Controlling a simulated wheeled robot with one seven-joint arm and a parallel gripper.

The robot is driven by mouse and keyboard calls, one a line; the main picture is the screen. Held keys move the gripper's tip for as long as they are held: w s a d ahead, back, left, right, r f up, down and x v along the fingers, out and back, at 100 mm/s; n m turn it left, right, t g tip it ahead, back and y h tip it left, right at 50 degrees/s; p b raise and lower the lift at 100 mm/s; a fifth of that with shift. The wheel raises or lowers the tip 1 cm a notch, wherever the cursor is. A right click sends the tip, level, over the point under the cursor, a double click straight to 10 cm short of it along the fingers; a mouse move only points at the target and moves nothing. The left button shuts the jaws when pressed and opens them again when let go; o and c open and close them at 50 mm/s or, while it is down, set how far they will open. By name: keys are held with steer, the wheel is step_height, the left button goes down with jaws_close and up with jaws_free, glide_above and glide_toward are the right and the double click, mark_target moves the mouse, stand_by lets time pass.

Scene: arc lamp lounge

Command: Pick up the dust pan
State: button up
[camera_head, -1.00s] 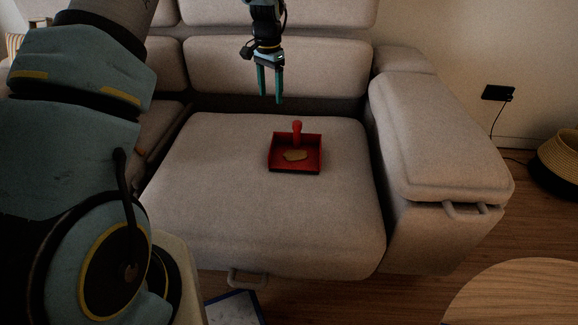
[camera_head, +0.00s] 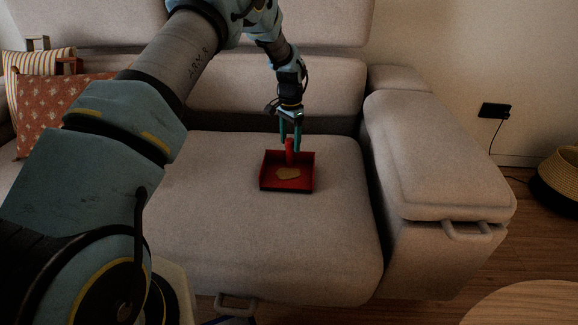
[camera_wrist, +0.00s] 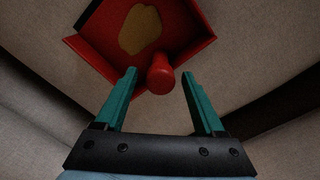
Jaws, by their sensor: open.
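The red dust pan (camera_head: 305,182) lies on the sofa seat with its red handle (camera_head: 290,151) toward the backrest. A flat tan thing (camera_head: 288,173) lies in the pan; it also shows in the wrist view (camera_wrist: 140,30). My gripper (camera_head: 291,147) is open at the handle, its teal fingers pointing down. In the wrist view, the end of the handle (camera_wrist: 160,76) shows between and just beyond the fingertips (camera_wrist: 160,76). I cannot tell whether a finger touches it. The pan body (camera_wrist: 185,35) is at the top of that view.
The grey sofa seat (camera_head: 220,230) is clear around the pan. The sofa armrest (camera_head: 440,150) rises at right and the backrest (camera_head: 225,85) stands behind my gripper. Patterned cushions (camera_head: 60,105) are at left. A round wooden table (camera_head: 530,305) is at lower right.

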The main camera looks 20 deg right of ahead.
step_height(320, 180, down, 2)
steer(key=shift+f, duration=0.1)
jaws_close()
stand_by(0.5)
stand_by(0.9)
